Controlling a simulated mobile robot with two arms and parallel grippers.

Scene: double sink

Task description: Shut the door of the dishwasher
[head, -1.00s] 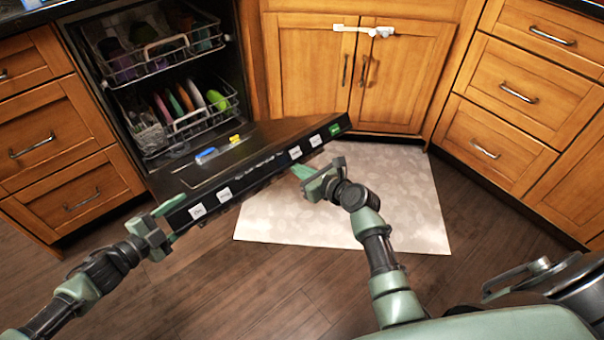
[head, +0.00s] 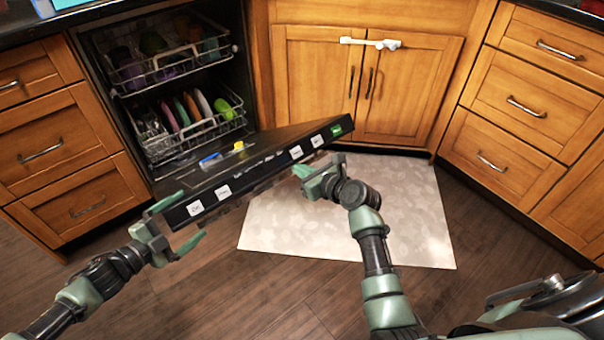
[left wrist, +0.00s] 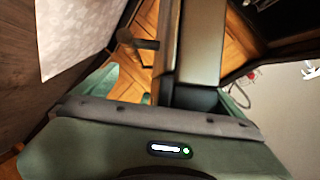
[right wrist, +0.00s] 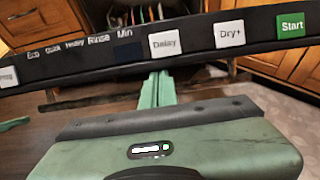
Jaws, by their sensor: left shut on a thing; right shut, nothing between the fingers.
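The dishwasher door (head: 285,139) is hinged down and open, sloping out from the dishwasher (head: 250,95). Its black control panel, with white labels and a green Start label, runs along the outer edge. My left gripper (head: 178,222) is shut on the door's left outer corner, one finger above and one below. In the left wrist view, the door edge (left wrist: 200,45) passes between the fingers. My right gripper (head: 303,171) is shut and empty, by the panel's outer side right of its middle. In the right wrist view, its fingertips (right wrist: 156,78) overlap the panel's lower edge; contact is unclear.
The upper rack (head: 170,60) and lower rack (head: 195,130) hold dishes and sit inside the dishwasher. Wooden drawers (head: 55,150) stand left. Cabinet doors with a white latch (head: 370,42) stand right. A pale mat (head: 400,215) lies on the open floor right of the door.

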